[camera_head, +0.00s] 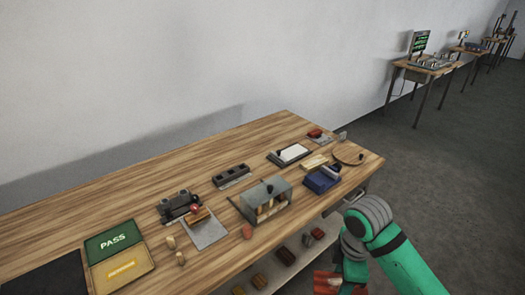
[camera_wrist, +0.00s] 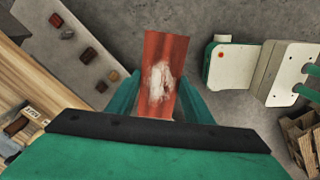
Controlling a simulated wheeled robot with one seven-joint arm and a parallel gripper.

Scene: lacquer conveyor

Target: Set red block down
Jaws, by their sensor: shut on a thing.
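My gripper (camera_wrist: 160,97) is shut on the red block (camera_wrist: 166,60), with one green finger on each side of it. The block is long, with a worn whitish patch on its face, and extends beyond the fingertips. In the wrist view it hangs over grey floor, to the right of the belt strip. In the head view the red block (camera_head: 325,284) shows at the bottom edge, in front of the table and partly cut off by the frame.
A pale low strip (camera_wrist: 60,14) carries several small blocks along the table's front. The wooden table (camera_head: 120,208) holds a green PASS panel (camera_head: 113,240), a yellow panel (camera_head: 122,268), a grey open box (camera_head: 264,192) and a blue box (camera_head: 321,181). A wooden pallet (camera_wrist: 302,136) lies at right.

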